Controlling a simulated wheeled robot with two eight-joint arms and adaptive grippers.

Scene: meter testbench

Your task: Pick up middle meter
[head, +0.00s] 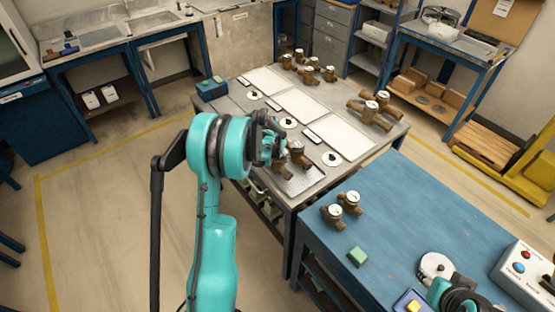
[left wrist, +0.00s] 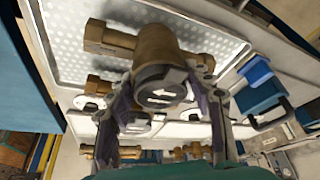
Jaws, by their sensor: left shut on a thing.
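My left gripper (head: 272,142) is above the grey table's near end. In the left wrist view its fingers (left wrist: 170,105) close on both sides of a brass meter (left wrist: 158,48) with a dark round cap bearing a white arrow. The brass pipe ends of this meter stick out to both sides over a perforated metal mat (left wrist: 70,45). Another brass meter (head: 298,156) shows beside the gripper in the head view. I cannot tell whether the held meter is clear of the mat. My right gripper (head: 440,292) shows only partly at the lower right; its fingers are not clear.
White panels (head: 342,134) and white discs (head: 332,159) lie on the grey table. Several meters (head: 308,72) stand at its far end, others (head: 375,108) at its right edge. The blue table (head: 400,205) holds two meters (head: 340,206), a green block (head: 357,257) and a button box (head: 525,275).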

